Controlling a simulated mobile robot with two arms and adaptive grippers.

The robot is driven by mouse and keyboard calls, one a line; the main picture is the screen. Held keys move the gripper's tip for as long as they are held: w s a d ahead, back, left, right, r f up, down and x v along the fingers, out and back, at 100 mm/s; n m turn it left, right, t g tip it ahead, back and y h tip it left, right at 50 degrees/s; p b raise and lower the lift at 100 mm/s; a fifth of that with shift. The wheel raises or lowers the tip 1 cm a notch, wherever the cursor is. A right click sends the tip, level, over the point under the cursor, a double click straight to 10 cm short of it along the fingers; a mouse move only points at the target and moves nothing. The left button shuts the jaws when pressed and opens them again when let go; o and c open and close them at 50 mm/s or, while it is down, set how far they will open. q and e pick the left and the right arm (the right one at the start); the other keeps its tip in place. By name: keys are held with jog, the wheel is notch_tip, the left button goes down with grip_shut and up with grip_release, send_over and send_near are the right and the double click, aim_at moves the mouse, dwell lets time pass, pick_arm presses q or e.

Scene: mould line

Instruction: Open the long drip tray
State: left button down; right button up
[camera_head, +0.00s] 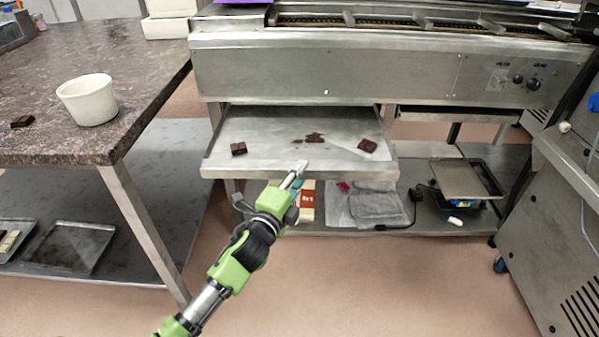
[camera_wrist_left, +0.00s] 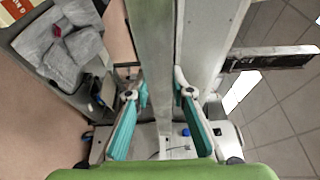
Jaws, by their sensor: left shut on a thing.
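The long drip tray (camera_head: 265,128) is a shallow metal tray under the steel machine. It sticks out from below the machine body, with a liner-like pale surface, two dark chocolate pieces and a dark smear on it. My left gripper (camera_head: 297,172) is at the middle of the tray's front lip, shut on it. In the left wrist view, the teal-padded fingers of my left gripper (camera_wrist_left: 158,95) lie on either side of the tray's edge (camera_wrist_left: 153,45). The tray's rear is hidden under the machine. My right gripper is not in view.
A stone-topped table (camera_head: 150,75) with a white bowl (camera_head: 88,100) stands at left. Below the tray, a low shelf (camera_head: 440,222) holds cloths and a scale-like device (camera_head: 462,180). A steel cabinet (camera_head: 550,225) stands at right. The floor in front is clear.

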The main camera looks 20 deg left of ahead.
pick_arm(q)
jog(key=shift+f, duration=0.15)
jog(key=c, duration=1.8)
grip_release()
jog(key=shift+o, duration=0.2)
jog(key=s+a, duration=0.1)
jog(key=s, duration=1.1)
jog(key=shift+a, duration=0.15)
